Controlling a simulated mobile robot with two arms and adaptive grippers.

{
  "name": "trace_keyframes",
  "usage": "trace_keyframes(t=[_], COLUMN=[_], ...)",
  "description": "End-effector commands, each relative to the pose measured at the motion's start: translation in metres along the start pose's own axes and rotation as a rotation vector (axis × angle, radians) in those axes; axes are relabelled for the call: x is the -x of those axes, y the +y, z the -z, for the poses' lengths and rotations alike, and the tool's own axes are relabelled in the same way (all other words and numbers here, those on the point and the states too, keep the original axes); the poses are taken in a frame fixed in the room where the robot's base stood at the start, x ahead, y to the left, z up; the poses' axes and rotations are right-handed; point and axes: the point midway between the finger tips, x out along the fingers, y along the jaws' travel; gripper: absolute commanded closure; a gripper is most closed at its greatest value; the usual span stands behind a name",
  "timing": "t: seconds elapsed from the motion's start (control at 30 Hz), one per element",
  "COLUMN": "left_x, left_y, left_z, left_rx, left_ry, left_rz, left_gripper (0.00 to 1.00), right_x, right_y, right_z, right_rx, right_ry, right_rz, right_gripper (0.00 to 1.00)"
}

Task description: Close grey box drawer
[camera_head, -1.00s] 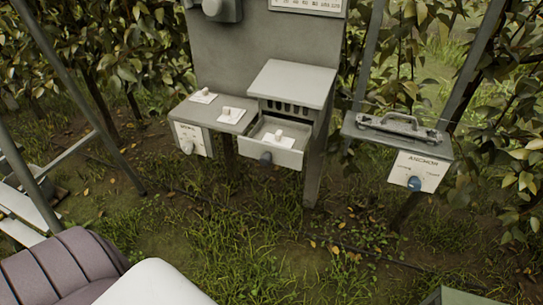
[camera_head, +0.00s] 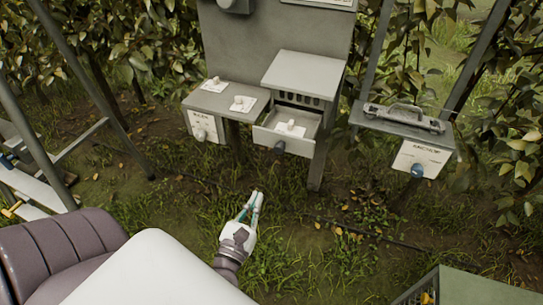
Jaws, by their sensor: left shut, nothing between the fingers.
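The grey box (camera_head: 305,78) is fixed to the front of a grey upright panel. Its drawer (camera_head: 286,141) is pulled out, with a dark round knob (camera_head: 279,147) on the front and a small white item (camera_head: 291,128) inside. My left gripper (camera_head: 255,200) is shut and empty, low in front of the drawer and a little to its left. It is apart from the drawer, with grass behind it. My right gripper is not in view.
Left of the drawer is a grey shelf (camera_head: 220,101) with white switches and a front knob. To the right stands a box marked ANCHOR (camera_head: 421,158) with a handle on top. A greenish box (camera_head: 470,289) is at the lower right. Grass lies between.

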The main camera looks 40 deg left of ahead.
Motion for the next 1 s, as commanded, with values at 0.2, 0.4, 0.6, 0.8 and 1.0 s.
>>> trace_keyframes(t=[0.2, 0.4, 0.6, 0.8, 1.0], left_x=[-0.025, -0.069, -0.108, -0.133, -0.140], left_y=[0.001, 0.001, 0.001, 0.001, 0.001], left_z=[-0.007, -0.009, -0.007, -0.005, -0.003], left_rx=[0.022, 0.019, 0.018, 0.017, 0.016], left_ry=[-0.010, -0.010, -0.008, -0.005, -0.004], left_rz=[-0.006, -0.005, -0.004, -0.003, -0.003], left_gripper=[1.00, 1.00, 1.00, 1.00, 1.00], right_x=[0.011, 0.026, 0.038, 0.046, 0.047], right_y=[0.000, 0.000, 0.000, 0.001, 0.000], right_z=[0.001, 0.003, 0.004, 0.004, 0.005], right_rx=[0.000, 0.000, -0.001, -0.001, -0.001], right_ry=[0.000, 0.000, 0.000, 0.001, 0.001], right_rz=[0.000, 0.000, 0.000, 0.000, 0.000], right_gripper=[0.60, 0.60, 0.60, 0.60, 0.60])
